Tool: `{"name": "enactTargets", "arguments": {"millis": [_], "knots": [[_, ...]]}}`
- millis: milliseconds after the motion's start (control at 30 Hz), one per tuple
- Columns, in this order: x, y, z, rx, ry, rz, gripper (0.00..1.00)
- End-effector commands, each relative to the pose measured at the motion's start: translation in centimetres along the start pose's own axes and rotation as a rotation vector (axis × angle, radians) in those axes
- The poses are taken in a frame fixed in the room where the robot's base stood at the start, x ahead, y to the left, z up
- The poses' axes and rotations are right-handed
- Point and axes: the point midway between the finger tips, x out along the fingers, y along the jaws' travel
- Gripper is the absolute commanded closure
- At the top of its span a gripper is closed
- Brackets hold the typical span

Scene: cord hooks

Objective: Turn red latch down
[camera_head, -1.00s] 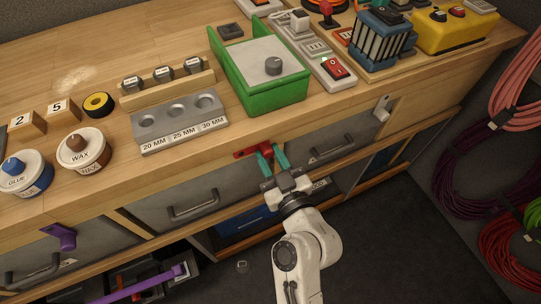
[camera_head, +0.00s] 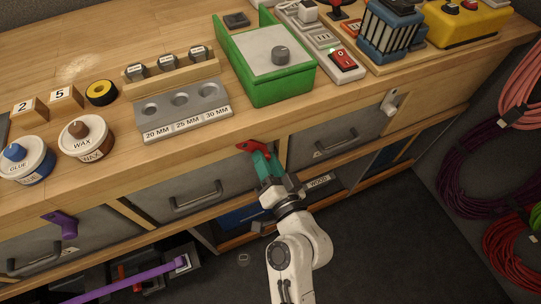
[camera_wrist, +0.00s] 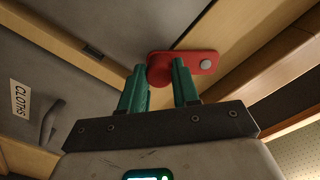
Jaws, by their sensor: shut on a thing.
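The red latch (camera_head: 254,147) is on the front of the workbench, under the tabletop edge, between two grey drawers. In the wrist view the red latch (camera_wrist: 207,62) is a rounded bar with a silver pivot at its right end and a thick round knob at its left. My gripper (camera_head: 261,158) has teal fingers. In the wrist view my gripper (camera_wrist: 160,80) is shut on the knob end of the latch, one finger on each side. The fingers hide part of the latch in the head view.
A grey drawer (camera_head: 184,187) with a handle is left of the latch, another drawer (camera_head: 326,138) is right. A white latch (camera_head: 390,104) is farther right, a purple latch (camera_head: 67,225) far left. A green box (camera_head: 275,85) stands on the bench above.

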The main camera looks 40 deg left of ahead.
Motion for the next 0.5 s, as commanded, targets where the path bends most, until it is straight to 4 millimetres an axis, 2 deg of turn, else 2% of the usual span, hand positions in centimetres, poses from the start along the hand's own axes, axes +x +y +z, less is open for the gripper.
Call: {"name": "enactTargets", "arguments": {"millis": [500], "knots": [[-0.1, -0.9, 2.2, 0.463, -0.013, 0.002, 1.0]]}}
